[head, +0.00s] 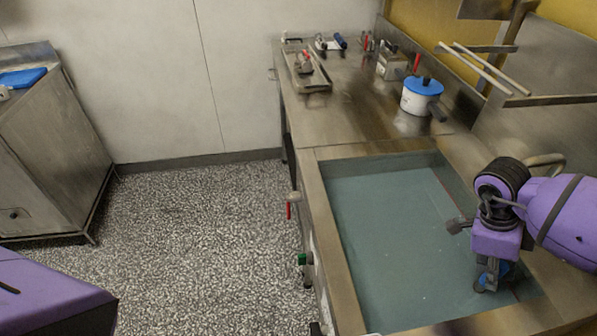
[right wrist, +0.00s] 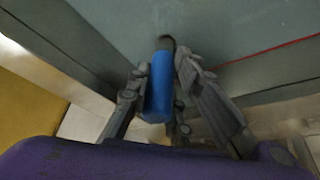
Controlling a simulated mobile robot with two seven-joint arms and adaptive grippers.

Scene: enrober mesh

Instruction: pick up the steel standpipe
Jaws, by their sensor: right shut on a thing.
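My right gripper (head: 484,262) is over the right part of the sink basin, pointing down. In the right wrist view its fingers (right wrist: 160,88) are shut on a blue cylinder with a dark grey end (right wrist: 157,86), which I take to be the steel standpipe's sleeved part. My left gripper is out of view; only part of my left arm shows at lower left.
The grey-green sink basin (head: 334,209) has raised steel edges. On the counter behind stand a white pot with a blue lid (head: 421,97), a metal tray (head: 322,86) and small tools. A steel cabinet (head: 62,135) stands at left. The speckled floor between is clear.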

